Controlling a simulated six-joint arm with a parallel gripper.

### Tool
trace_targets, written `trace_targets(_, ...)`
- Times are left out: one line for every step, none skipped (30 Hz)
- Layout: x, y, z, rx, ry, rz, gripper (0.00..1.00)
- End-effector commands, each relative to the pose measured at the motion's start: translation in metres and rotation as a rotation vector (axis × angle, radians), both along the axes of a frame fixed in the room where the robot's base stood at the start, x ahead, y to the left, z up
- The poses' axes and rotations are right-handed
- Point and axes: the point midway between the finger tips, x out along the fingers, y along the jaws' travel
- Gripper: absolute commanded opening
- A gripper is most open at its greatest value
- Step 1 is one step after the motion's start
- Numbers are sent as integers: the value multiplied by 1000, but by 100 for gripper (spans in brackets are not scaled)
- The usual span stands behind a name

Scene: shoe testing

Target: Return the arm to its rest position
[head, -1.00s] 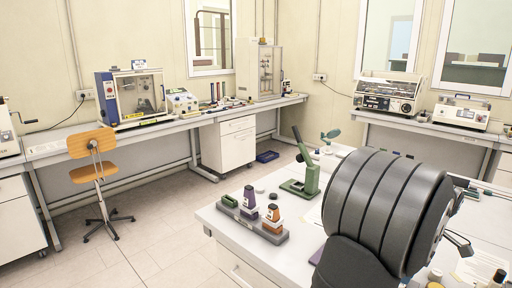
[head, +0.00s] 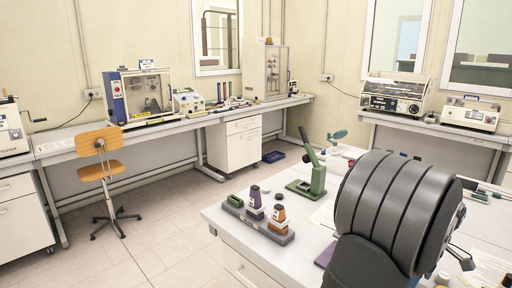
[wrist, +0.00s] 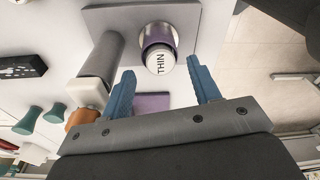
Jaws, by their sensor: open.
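My arm's dark ribbed link (head: 400,210) fills the right front of the head view, over the white table; I cannot make out the fingers there. In the wrist view my gripper (wrist: 162,88) has two blue fingers spread apart with nothing between them. Beyond the fingertips is a white cap (wrist: 160,61) marked THIN, on a purple and silver piece at a grey plate (wrist: 104,16). A purple square (wrist: 152,103) lies beyond the gripper base.
A stool (head: 100,167) stands on the open floor at left. Benches with instruments line the walls.

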Motion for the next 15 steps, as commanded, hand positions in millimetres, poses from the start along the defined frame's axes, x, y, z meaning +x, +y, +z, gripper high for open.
trace_targets(0, -2, 9, -4, -3, -1, 56)
trace_targets(0, -2, 14, -4, -3, -1, 56)
trace_targets(-1, -3, 21, -3, -3, 0, 56)
trace_targets(-1, -4, 27, -4, -3, -1, 56)
trace_targets(-1, -4, 33, -4, -3, -1, 56)
trace_targets(-2, -5, 41, -4, -3, -1, 56)
trace_targets(-2, -6, 47, -3, -4, -1, 56)
trace_targets(-3, -6, 54, -5, -4, -1, 56)
trace_targets(-3, -7, 61, -3, -3, 0, 56)
trace_targets(-4, -8, 67, -4, -3, -1, 56)
trace_targets(-4, -8, 73, -3, -3, 0, 56)
trace_targets(-4, -9, 81, -4, -2, 0, 56)
trace_targets(-5, -9, 87, -3, -3, 1, 56)
trace_targets(-5, -10, 93, -4, -3, 0, 56)
trace_targets(-6, -11, 101, -3, -3, 1, 56)
